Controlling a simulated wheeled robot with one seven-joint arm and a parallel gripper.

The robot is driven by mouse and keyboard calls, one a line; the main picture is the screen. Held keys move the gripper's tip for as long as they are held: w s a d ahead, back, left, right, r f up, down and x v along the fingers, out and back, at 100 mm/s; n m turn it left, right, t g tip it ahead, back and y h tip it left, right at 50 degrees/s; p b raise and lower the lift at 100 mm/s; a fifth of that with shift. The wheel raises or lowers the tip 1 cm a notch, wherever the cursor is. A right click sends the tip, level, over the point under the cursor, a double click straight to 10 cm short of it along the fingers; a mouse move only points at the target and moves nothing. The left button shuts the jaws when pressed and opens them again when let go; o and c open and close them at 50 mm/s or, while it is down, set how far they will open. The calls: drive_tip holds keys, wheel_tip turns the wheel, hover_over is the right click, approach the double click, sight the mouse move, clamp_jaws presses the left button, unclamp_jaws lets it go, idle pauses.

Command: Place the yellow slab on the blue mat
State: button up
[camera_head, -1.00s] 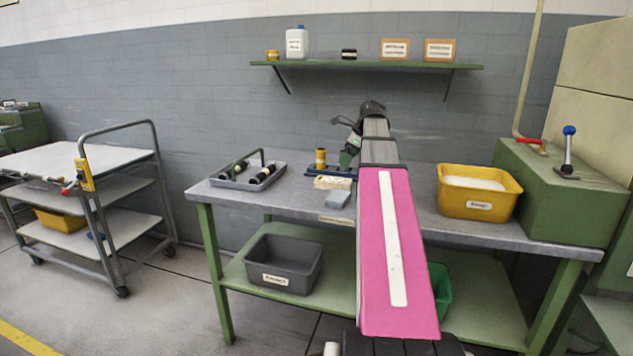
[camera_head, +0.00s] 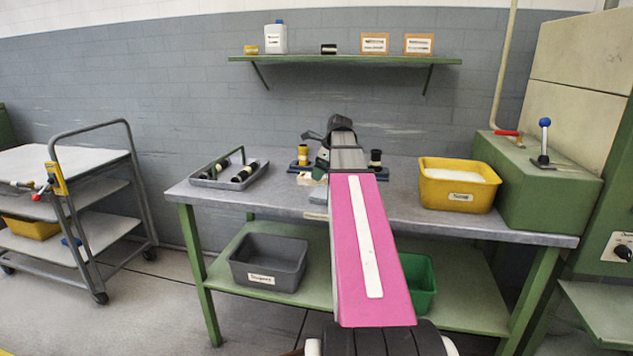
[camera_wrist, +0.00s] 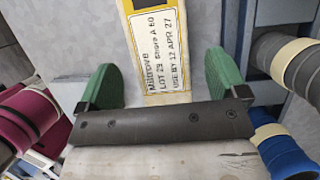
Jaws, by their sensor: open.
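The yellow slab (camera_wrist: 163,48) lies flat on the grey table and carries a white printed label. In the wrist view its near part is between the two green fingers of my gripper (camera_wrist: 160,75), with a gap on each side. My gripper is open and holds nothing. In the head view my gripper (camera_head: 320,172) is over the middle of the workbench, and my arm hides most of that area. A pale edge of the slab (camera_head: 304,179) shows just left of it. I cannot make out a blue mat for certain.
A dark blue rack (camera_head: 298,168) with upright rolls stands behind my gripper; rolls flank it closely in the wrist view. A grey tray (camera_head: 200,181) is at left, a yellow bin (camera_head: 457,187) at right. A grey block (camera_head: 318,196) lies near my gripper. Bare tabletop shows front left.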

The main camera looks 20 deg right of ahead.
drive_tip(key=shift+x, duration=1.25)
drive_tip(key=c, duration=1.2)
drive_tip(key=shift+c, duration=0.2)
drive_tip(key=shift+r, duration=0.2)
